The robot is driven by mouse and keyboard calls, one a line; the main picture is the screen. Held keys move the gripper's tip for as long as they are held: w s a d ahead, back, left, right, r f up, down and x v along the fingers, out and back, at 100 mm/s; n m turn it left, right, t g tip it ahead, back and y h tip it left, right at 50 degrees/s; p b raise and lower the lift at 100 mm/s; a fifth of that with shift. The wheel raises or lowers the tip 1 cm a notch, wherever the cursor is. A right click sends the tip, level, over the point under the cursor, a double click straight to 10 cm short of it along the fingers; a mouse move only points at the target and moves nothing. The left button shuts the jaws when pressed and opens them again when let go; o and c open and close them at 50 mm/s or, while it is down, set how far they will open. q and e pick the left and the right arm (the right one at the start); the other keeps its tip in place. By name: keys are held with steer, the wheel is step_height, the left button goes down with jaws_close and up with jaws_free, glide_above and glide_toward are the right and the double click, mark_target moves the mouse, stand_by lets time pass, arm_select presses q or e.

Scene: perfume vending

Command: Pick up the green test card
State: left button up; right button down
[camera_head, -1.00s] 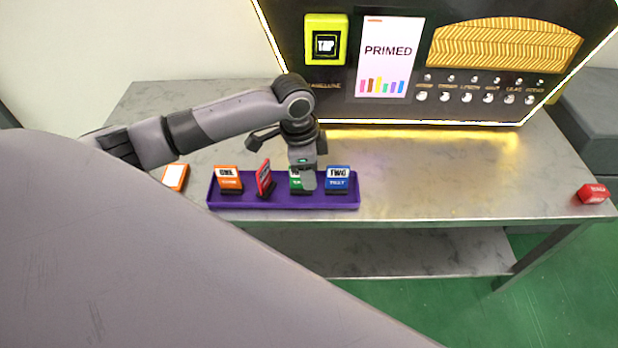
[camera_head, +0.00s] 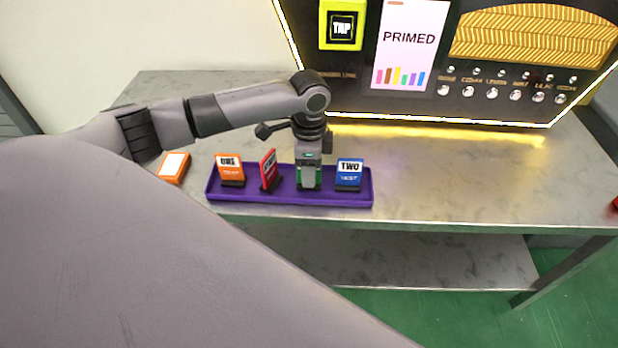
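The green test card (camera_head: 299,177) stands in the purple tray (camera_head: 340,200), mostly covered by my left gripper (camera_head: 309,178). Only narrow green strips show on both sides of the finger in front. The gripper points down at the card from above. The other finger is hidden, so I cannot tell whether the gripper is closed on the card. My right gripper is not in view.
In the tray stand an orange card (camera_head: 230,170), a tilted red card (camera_head: 268,168) and a blue card (camera_head: 349,173). An orange-framed white card (camera_head: 173,167) lies left of the tray. A vending panel (camera_head: 430,100) reads PRIMED behind. The table (camera_head: 460,185) is clear at right.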

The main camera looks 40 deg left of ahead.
arm_select(q)
steer(key=shift+f, duration=0.7)
jaws_close()
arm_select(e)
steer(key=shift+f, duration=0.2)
arm_select(q)
steer(key=shift+r, duration=0.1)
